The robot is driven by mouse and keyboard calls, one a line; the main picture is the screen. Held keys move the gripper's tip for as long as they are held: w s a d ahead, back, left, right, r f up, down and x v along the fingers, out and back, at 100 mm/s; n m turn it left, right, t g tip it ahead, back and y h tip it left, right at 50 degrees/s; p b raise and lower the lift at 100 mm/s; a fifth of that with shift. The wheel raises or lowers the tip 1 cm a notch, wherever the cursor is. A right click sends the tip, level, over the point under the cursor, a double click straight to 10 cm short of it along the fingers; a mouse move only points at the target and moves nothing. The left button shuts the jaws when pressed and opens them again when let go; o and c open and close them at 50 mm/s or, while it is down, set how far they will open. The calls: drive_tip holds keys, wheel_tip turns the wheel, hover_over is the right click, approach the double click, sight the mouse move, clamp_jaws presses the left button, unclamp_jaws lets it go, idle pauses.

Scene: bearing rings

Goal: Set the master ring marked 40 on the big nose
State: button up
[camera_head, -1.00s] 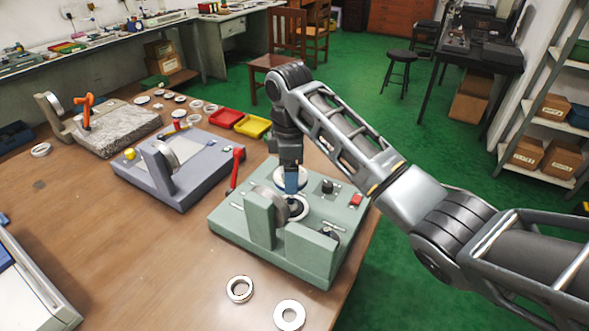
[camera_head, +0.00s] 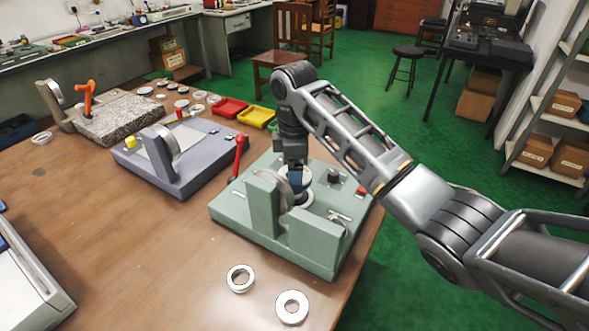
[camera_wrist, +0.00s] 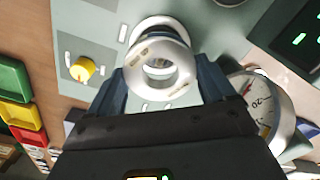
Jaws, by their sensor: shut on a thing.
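My gripper (camera_head: 296,186) is above the green gauge stand (camera_head: 240,216), fingers pointing down. In the wrist view its blue fingers (camera_wrist: 160,75) are shut on a pale metal ring (camera_wrist: 183,70), one on each side. Small marks show on the ring's face, but I cannot read a 40. In the head view the ring is partly hidden behind the fingers.
Two loose rings lie on the table in front, one left (camera_head: 240,279), one right (camera_head: 292,307). A blue-grey stand (camera_head: 190,180) is to the left.

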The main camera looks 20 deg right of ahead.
drive_tip(key=shift+f+b, duration=0.9)
drive_tip(key=shift+f, duration=1.4)
drive_tip(key=o, duration=1.4)
drive_tip(key=shift+f, duration=0.1)
drive_tip(key=shift+r, duration=4)
